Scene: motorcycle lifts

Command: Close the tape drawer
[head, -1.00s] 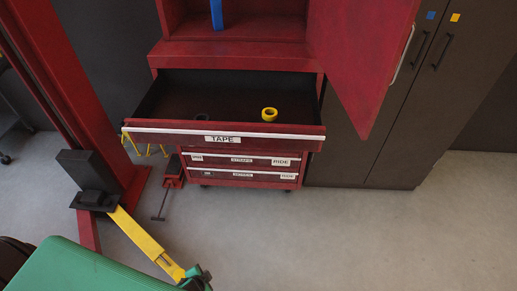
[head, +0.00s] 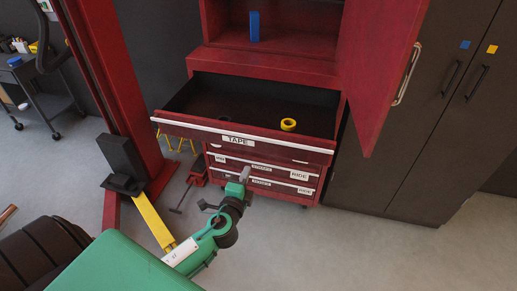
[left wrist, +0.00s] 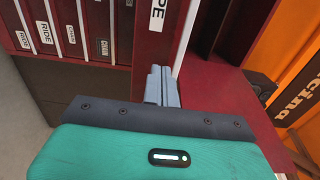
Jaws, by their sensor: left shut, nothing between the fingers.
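The tape drawer (head: 275,145) is red with a pale edge strip and a TAPE label, and it is pulled open from the red cabinet. A yellow tape roll (head: 288,125) lies inside it. My left gripper (head: 243,175) is shut and empty, in front of the cabinet and lower in the picture than the drawer's front. In the left wrist view its grey fingers (left wrist: 162,87) are together, close to the drawer front (left wrist: 155,48); I cannot tell whether they touch. The right gripper is not in view.
Labelled shut drawers (head: 262,172) lie below the open one. A red cabinet door (head: 375,75) hangs open above right. Dark lockers (head: 430,110) stand at the right. A red post (head: 110,90) and yellow lift arm (head: 153,222) are at the left. Floor is clear at lower right.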

